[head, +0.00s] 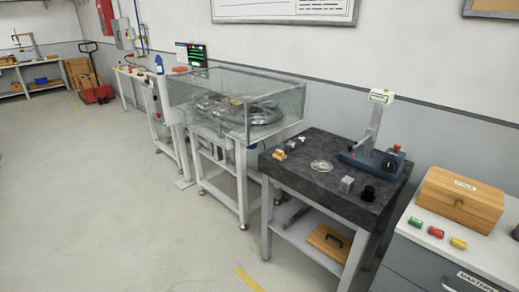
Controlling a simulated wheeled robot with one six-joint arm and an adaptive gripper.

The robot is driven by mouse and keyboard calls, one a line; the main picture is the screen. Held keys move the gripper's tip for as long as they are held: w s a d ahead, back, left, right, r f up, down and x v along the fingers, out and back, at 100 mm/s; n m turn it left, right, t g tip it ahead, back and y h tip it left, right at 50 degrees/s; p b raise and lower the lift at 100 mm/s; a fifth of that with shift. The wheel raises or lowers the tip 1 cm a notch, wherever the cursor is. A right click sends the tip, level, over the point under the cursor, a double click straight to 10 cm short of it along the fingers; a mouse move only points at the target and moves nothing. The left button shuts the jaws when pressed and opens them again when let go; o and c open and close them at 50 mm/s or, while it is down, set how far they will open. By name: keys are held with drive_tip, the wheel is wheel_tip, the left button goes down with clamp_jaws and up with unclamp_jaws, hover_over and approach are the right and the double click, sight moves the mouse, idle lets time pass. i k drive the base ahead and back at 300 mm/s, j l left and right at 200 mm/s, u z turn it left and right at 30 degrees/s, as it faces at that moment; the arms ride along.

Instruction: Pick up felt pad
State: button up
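I cannot make out a felt pad for sure in the head view. The dark stone-topped table (322,192) at the right holds several small things. A yellowish block (279,154) lies near its left edge, with small pale pieces behind it. A clear round dish (321,166) lies near the middle. A grey metal cube (346,184) and a black round piece (368,193) stand near the front right. My gripper is not in view, so its state and hold are hidden.
A blue-based gauge stand (374,157) is at the table's back. A glass-cased bench (225,107) stands to the left. A grey cabinet (427,269) with a wooden box (459,199) and coloured pieces is at right. Open floor (120,220) lies at left.

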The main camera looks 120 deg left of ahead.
sight(280, 155)
drive_tip(key=u, duration=3.15)
